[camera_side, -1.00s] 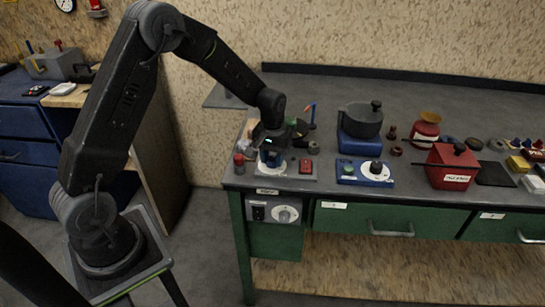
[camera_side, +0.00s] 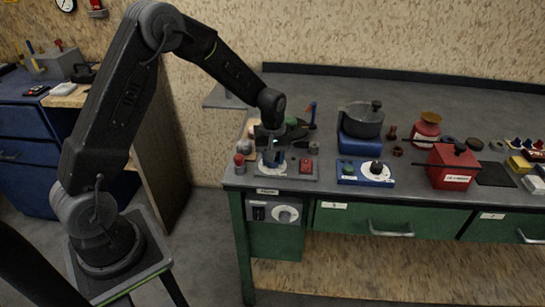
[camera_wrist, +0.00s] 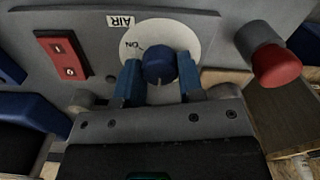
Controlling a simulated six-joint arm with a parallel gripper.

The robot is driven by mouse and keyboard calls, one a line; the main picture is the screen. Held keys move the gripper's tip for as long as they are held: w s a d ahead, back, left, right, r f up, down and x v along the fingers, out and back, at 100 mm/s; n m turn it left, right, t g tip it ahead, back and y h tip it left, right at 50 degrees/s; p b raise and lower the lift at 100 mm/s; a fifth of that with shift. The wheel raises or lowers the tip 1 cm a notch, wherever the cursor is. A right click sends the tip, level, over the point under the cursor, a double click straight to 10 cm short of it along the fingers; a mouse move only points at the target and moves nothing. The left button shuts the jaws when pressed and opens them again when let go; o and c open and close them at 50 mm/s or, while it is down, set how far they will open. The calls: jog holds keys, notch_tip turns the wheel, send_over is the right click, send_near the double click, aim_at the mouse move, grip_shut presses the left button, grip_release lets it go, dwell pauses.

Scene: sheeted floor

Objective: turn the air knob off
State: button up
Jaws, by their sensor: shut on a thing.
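The air knob (camera_wrist: 160,66) is a blue round knob on a white dial (camera_wrist: 180,34), next to a label reading AIR. The word ON is printed on the dial, to the knob's upper left in the wrist view. A pale line shows on the knob's near side. My gripper (camera_wrist: 160,78) is shut on the knob, with one blue finger on each side of it. In the side view my gripper (camera_side: 270,160) is over the grey panel (camera_side: 290,177) at the bench's left end and hides most of the knob.
A red rocker switch (camera_wrist: 62,55) and a red push button (camera_wrist: 275,64) flank the dial on the same panel. To the right on the bench are a blue panel (camera_side: 347,182) with a black knob, a pot (camera_side: 360,122) and a red box (camera_side: 450,168).

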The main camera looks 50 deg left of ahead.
jog(key=o, duration=0.9)
jog(key=shift+o, duration=0.2)
jog(key=shift+r, duration=0.1)
notch_tip(320, 180, up, 14)
jog(key=shift+f, duration=0.2)
